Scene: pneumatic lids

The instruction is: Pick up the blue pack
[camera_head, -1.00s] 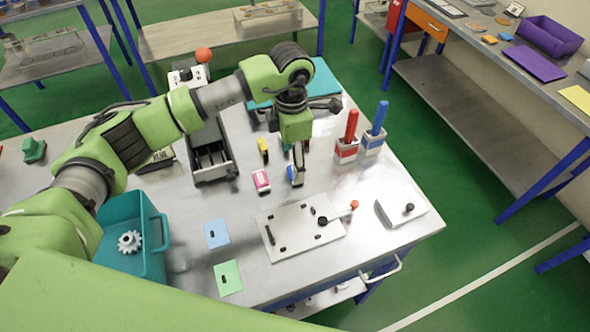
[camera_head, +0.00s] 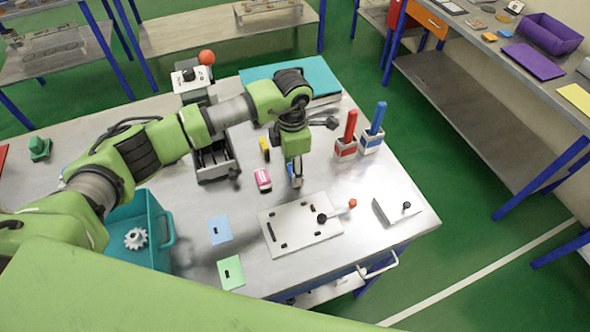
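The blue pack (camera_head: 291,171) stands on the grey table right of the pink pack (camera_head: 263,179). It is mostly hidden behind my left gripper (camera_head: 297,178), and only a small blue part shows. My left gripper points down at the pack, with its fingertips low, close to the tabletop. Whether its fingers are open or closed on the pack cannot be made out. My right gripper is not in view.
A yellow pack (camera_head: 265,148) stands behind the pink one. A metal rack (camera_head: 214,160) is to the left. A grey plate with a lever (camera_head: 290,232) lies in front.

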